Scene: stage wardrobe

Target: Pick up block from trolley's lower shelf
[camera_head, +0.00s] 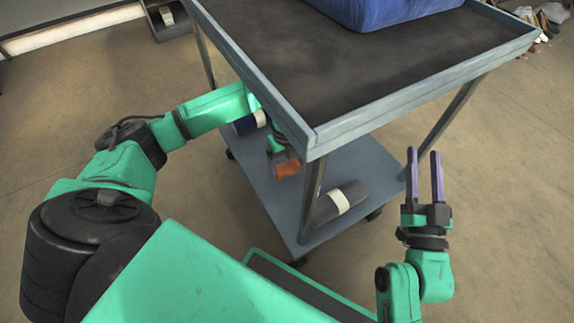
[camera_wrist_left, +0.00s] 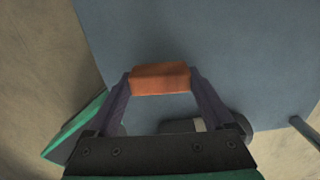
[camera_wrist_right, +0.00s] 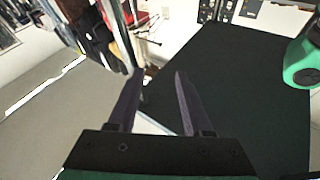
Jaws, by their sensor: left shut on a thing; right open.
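An orange-brown block (camera_wrist_left: 160,78) is between the two fingers of my left gripper (camera_wrist_left: 161,84), which is shut on it, in the left wrist view. In the head view the block (camera_head: 287,169) shows over the trolley's lower shelf (camera_head: 262,190), below the edge of the upper tray. Most of the left gripper is hidden there by the tray. I cannot tell how far the block is above the shelf. My right gripper (camera_head: 424,172) is open and empty, to the right of the trolley. Its spread fingers also show in the right wrist view (camera_wrist_right: 157,100).
A grey roll with a white band (camera_head: 340,203) lies on the lower shelf near a trolley post (camera_head: 311,195). A dark blue roll (camera_head: 249,122) lies further back. The trolley's upper tray (camera_head: 320,138) overhangs my left arm and carries a blue item (camera_head: 385,10).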

